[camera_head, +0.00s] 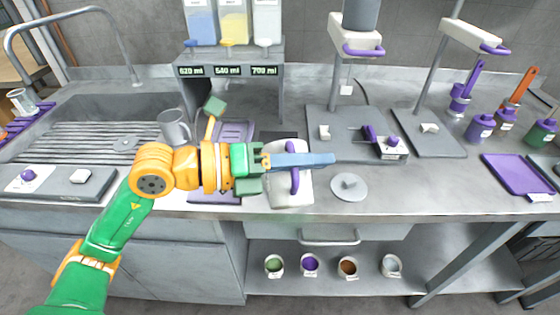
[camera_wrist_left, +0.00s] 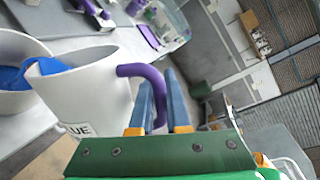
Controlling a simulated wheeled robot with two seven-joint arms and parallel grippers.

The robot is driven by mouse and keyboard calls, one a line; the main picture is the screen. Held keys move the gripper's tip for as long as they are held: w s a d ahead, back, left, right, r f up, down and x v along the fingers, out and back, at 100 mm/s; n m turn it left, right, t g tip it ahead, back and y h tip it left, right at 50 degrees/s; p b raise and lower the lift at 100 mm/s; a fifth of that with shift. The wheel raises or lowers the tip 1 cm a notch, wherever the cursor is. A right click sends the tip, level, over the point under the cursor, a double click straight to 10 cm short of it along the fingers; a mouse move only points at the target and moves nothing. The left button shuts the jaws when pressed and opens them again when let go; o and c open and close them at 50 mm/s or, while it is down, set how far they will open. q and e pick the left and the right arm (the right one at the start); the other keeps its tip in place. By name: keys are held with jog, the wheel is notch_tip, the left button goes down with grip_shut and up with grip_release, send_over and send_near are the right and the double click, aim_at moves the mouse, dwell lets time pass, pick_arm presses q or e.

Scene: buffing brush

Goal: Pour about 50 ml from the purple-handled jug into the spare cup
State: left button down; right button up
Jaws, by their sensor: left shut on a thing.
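My left gripper (camera_head: 330,159) is shut on the purple handle (camera_head: 295,182) of a white jug (camera_head: 290,195) above the counter's front part. In the left wrist view the jug (camera_wrist_left: 88,92) is tilted, its handle (camera_wrist_left: 140,71) runs between the fingers (camera_wrist_left: 158,80), and a label ending in "UE" shows. Blue liquid (camera_wrist_left: 48,67) lies at its lip. A second white vessel (camera_wrist_left: 15,105) with blue inside stands beside that lip; whether liquid is falling into it is unclear. In the head view the gripper hides much of this. My right gripper is out of view.
A dispenser (camera_head: 229,72) reads 620, 640 and 700 ml. A grey mug (camera_head: 173,128) stands by the sink (camera_head: 110,105). A round grey lid (camera_head: 348,186) lies right of the jug. Stands (camera_head: 350,145), purple-lidded pots (camera_head: 480,127) and a purple tray (camera_head: 515,173) are further right.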

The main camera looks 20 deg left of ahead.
aim_at(311, 201)
pick_arm(q)
jog(key=f+m+b, duration=0.1)
jog(key=f, duration=0.1)
jog(key=s+f+m+b, duration=0.1)
jog(key=f+b, duration=0.1)
jog(key=s+d+f+m+t+b, duration=0.1)
jog(key=f, duration=0.2)
jog(key=shift+b, duration=0.4)
jog(key=shift+s+d+r+m, duration=0.1)
jog(key=shift+s+r+m, duration=0.15)
jog(key=shift+r, duration=0.2)
jog(key=shift+s+d+r+m, duration=0.1)
jog(key=shift+s+r+m, duration=0.05)
jog(key=shift+r+m, duration=0.25)
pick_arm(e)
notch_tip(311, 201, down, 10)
pick_arm(q)
jog(key=shift+b, duration=0.35)
